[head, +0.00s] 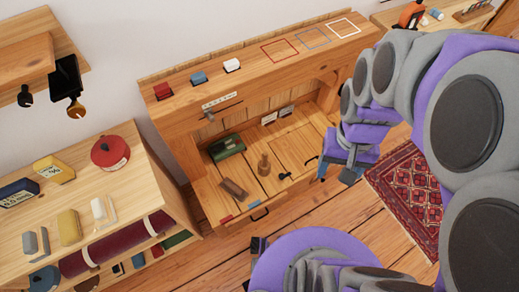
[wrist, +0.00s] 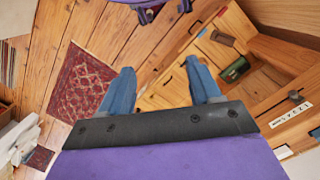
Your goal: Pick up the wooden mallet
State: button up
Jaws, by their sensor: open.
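The brown block also shows in the wrist view (wrist: 222,38). My gripper (head: 337,174) is to the right of both, apart from them, near the bench's right end. In the wrist view my gripper (wrist: 162,88) has its two blue fingers spread wide with nothing between them.
A green case (head: 227,147) and a small black item (head: 285,176) share the compartment. The bench top (head: 185,107) holds red, blue and white blocks and coloured outlines. A shelf unit (head: 75,210) stands left. A red patterned rug (head: 408,194) lies right on clear floor.

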jog(key=w+f+m, duration=0.1)
jog(key=w+f, duration=0.2)
jog(key=w, duration=0.4)
jog(key=w+f+m, duration=0.1)
jog(key=w+f, duration=0.2)
jog(key=w, duration=0.4)
jog(key=m+t+p, duration=0.2)
jog(key=m+p, duration=0.1)
jog(key=m, duration=0.1)
send_over(266, 153)
notch_tip(266, 153, down, 35)
jog(key=f+b, duration=0.1)
jog(key=f, duration=0.3)
jog(key=f+b, duration=0.1)
jog(key=f, duration=0.6)
jog(key=shift+s+a+f+b, duration=0.2)
jog(key=shift+a+f+b, duration=0.1)
jog(key=shift+b, duration=0.1)
jog(key=shift+d+f, duration=0.25)
jog(key=shift+f, duration=0.1)
jog(key=f, duration=0.1)
jog(key=f+b, duration=0.1)
jog(key=f, duration=0.1)
jog(key=f+b, duration=0.1)
jog(key=f, duration=0.1)
jog(key=shift+w+a, duration=0.15)
jog(key=shift+a, duration=0.1)
jog(key=shift+d+r, duration=0.1)
jog(key=shift+c, duration=0.2)
